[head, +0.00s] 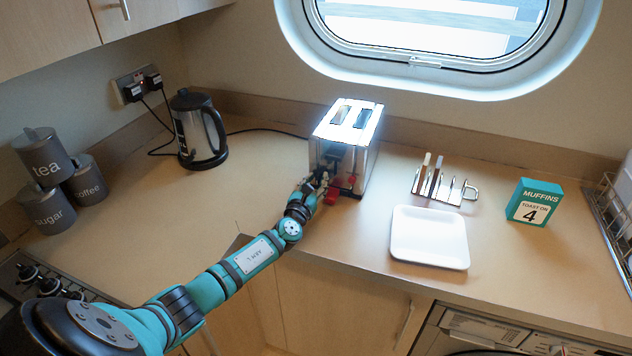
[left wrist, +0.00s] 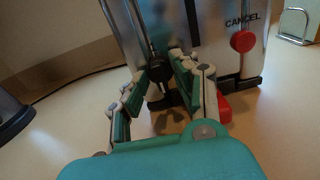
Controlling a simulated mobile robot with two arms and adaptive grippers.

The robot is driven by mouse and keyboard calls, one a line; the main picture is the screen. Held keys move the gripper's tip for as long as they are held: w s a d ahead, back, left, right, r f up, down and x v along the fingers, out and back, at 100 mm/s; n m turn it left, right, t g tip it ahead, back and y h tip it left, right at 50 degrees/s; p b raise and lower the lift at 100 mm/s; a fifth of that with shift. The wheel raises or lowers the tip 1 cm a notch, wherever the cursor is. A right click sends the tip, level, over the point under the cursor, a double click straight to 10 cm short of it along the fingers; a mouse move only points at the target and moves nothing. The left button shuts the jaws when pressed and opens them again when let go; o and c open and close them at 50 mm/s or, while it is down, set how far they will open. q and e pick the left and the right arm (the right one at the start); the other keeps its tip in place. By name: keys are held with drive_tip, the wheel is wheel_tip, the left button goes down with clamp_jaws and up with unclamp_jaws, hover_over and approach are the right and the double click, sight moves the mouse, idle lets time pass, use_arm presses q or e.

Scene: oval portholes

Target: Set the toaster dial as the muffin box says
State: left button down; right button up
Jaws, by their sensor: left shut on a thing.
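The silver toaster (head: 345,140) stands against the back wall under the window. The muffin box (head: 534,203) is teal and reads "MUFFINS TOAST ON 4". My left gripper (head: 322,184) is at the toaster's front face. In the left wrist view its fingers (left wrist: 162,76) are closed around the black dial (left wrist: 159,71), low on that face. The dial's scale and setting are hidden or too small to read. A red CANCEL button (left wrist: 243,41) is to the right of the fingers, and a red part (left wrist: 224,107) shows lower down. My right gripper is in neither view.
A white square plate (head: 429,237) and a toast rack (head: 442,186) are right of the toaster. A kettle (head: 199,130) and grey canisters (head: 88,181) stand left. A dish rack (head: 611,205) is at the far right. The counter between kettle and toaster is clear apart from a cable.

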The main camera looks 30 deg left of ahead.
use_arm(q)
drive_tip(key=shift+f, duration=0.15)
drive_tip(key=c, duration=1.3)
unclamp_jaws()
drive_tip(key=v, duration=1.2)
